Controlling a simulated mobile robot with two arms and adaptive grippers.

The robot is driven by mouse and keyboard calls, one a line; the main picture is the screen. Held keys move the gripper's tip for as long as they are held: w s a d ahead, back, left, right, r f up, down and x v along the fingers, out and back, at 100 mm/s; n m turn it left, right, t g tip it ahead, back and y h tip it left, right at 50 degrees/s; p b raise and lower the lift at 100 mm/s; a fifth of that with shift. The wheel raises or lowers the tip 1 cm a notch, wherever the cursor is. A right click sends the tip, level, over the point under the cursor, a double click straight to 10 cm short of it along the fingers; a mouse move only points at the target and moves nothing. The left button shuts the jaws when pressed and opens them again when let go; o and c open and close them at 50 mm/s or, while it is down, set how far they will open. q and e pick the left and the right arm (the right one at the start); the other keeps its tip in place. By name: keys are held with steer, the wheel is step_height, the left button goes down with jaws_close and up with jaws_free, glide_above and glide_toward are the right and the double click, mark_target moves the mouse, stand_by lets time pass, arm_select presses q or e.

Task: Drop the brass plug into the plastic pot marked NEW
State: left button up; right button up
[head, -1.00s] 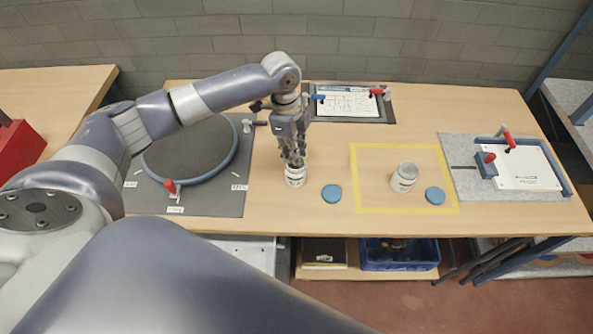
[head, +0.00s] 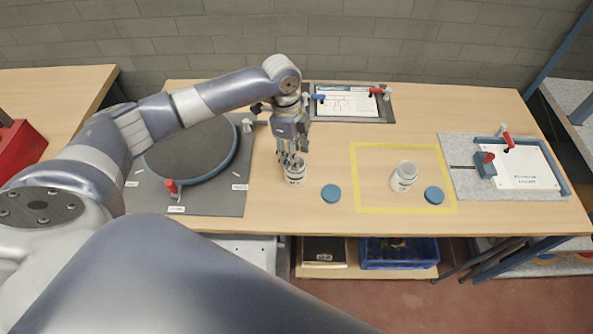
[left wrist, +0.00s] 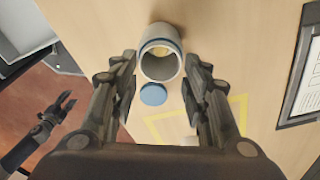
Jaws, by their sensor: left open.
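My left gripper (head: 290,157) is open just above a pale plastic pot (head: 295,174) outside the yellow square. In the left wrist view the same gripper (left wrist: 160,85) has its fingers apart on either side of this pot (left wrist: 160,66). A yellowish brass-coloured patch (left wrist: 159,49) shows inside it, possibly the brass plug; I cannot tell for sure. A second pale pot (head: 403,177), lidless, stands inside the yellow square. The markings on both pots are too small to read. My right gripper (left wrist: 67,101) shows at the left wrist view's left, with its fingers apart.
A blue lid (head: 331,193) lies right of the first pot, another (head: 434,195) right of the second.

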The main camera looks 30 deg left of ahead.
arm_select(q)
step_height(320, 180, up, 12)
steer(key=a, duration=0.1)
steer(key=shift+a, duration=0.2)
steer(key=shift+f, duration=0.1)
